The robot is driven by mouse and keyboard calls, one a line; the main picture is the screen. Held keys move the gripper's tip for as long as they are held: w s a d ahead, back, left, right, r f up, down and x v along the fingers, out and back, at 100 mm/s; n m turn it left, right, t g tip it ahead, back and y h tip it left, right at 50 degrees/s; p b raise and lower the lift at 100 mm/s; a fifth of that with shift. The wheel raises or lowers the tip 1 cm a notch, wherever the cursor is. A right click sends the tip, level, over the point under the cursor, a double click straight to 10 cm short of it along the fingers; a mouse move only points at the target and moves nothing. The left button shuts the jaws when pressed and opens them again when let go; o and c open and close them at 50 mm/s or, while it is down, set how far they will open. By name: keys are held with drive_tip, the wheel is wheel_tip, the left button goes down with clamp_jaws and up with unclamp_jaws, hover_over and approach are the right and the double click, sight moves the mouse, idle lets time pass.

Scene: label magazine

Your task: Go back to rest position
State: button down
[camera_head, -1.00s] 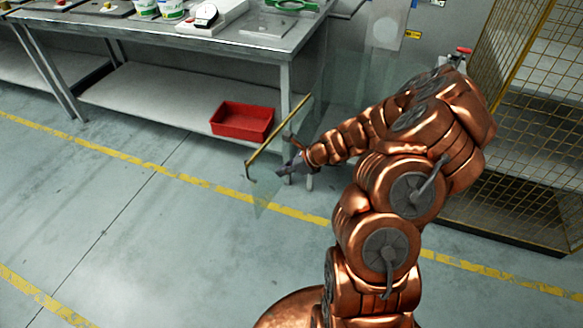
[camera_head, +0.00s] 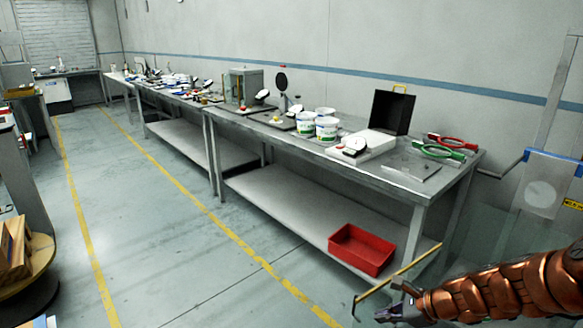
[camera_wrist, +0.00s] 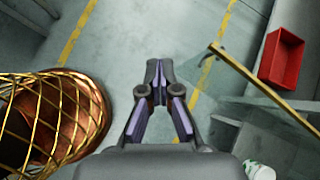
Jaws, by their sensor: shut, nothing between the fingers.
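My gripper (camera_head: 392,312) is at the lower right of the head view, at the end of my copper arm. The wrist view shows my gripper (camera_wrist: 157,72) with its fingertips together and nothing between them. It hangs over the grey floor and holds no object. In the head view a thin yellow bar (camera_head: 405,268) passes close to the gripper; I cannot tell whether they touch. In the wrist view the yellow bar (camera_wrist: 262,87) lies to the right, apart from the fingertips.
A long workbench (camera_head: 388,182) carries white tubs (camera_head: 326,128), a black case (camera_head: 391,112) and red-and-green tools. A red bin (camera_head: 361,250) sits on its lower shelf. The floor aisle (camera_head: 150,235) at left is clear. A round wooden stand (camera_head: 25,270) is at far left.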

drive_tip(key=s+a+r+n+g+h+p, duration=0.1)
drive_tip(key=s+a+r+n+g, duration=0.3)
drive_tip(key=s+a+r+n, duration=0.65)
drive_tip(key=s+d+r+n+g+h+p, duration=0.1)
drive_tip(key=s+n, duration=0.4)
drive_tip(key=s, duration=0.5)
drive_tip(key=s+d+r+n+g+h+p, duration=0.1)
drive_tip(key=s+d+r+n+h, duration=0.2)
drive_tip(key=s, duration=0.7)
drive_tip(key=r+n+h, duration=0.1)
drive_tip(key=n+h, duration=0.1)
drive_tip(key=n, duration=0.1)
drive_tip(key=shift+d+r+g, duration=0.2)
drive_tip(key=shift+d+g, duration=0.1)
drive_tip(key=shift+g, duration=0.1)
drive_tip(key=shift+a+n, duration=0.15)
drive_tip(key=shift+n, duration=0.1)
